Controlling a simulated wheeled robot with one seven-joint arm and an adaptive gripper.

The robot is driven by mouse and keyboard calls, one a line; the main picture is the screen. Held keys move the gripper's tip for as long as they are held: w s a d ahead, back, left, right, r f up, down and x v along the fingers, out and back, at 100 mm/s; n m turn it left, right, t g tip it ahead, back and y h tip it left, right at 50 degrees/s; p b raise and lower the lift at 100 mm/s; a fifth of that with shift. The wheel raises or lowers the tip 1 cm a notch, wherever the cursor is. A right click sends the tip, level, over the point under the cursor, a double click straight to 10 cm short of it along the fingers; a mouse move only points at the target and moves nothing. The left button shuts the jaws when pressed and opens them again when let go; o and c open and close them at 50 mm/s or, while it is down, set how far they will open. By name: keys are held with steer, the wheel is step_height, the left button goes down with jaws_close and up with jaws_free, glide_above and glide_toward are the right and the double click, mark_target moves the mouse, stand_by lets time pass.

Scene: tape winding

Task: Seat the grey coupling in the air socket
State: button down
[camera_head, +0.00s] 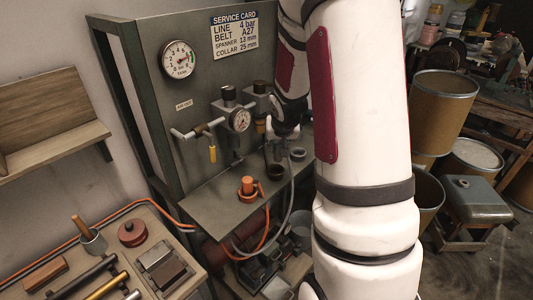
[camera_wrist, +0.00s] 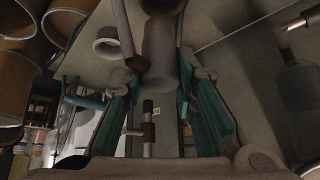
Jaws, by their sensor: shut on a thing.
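My gripper (camera_wrist: 162,100) is shut on the grey coupling (camera_wrist: 160,62), a plain grey cylinder between the teal finger pads in the wrist view. A grey hose (camera_wrist: 122,28) reaches its side. In the head view my gripper (camera_head: 284,130) is over the right part of the bench shelf, partly behind my arm. A dark round cup (camera_head: 275,171) stands below it, and a dark round form (camera_wrist: 162,5) shows beyond the coupling's far end. A pale grey flanged ring (camera_head: 297,154) is to the right. I cannot tell which is the air socket, or whether the coupling touches either.
An orange coupling (camera_head: 247,187) stands on the metal shelf (camera_head: 215,200). A regulator gauge (camera_head: 240,120) and pipes project from the panel close to my gripper. The grey hose (camera_head: 291,190) and an orange hose hang over the shelf edge. Barrels (camera_head: 440,105) stand right.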

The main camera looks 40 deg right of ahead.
mark_target(276, 159)
steer(key=shift+w+a+r, duration=0.1)
steer(key=shift+w, duration=0.2)
step_height(276, 159, down, 4)
steer(key=b, duration=0.3)
steer(key=shift+w, duration=0.15)
steer(key=shift+f+b, duration=0.45)
steer(key=shift+f, duration=0.4)
steer(key=shift+f, duration=0.5)
stand_by(1.1)
steer(key=c, duration=1.6)
jaws_free()
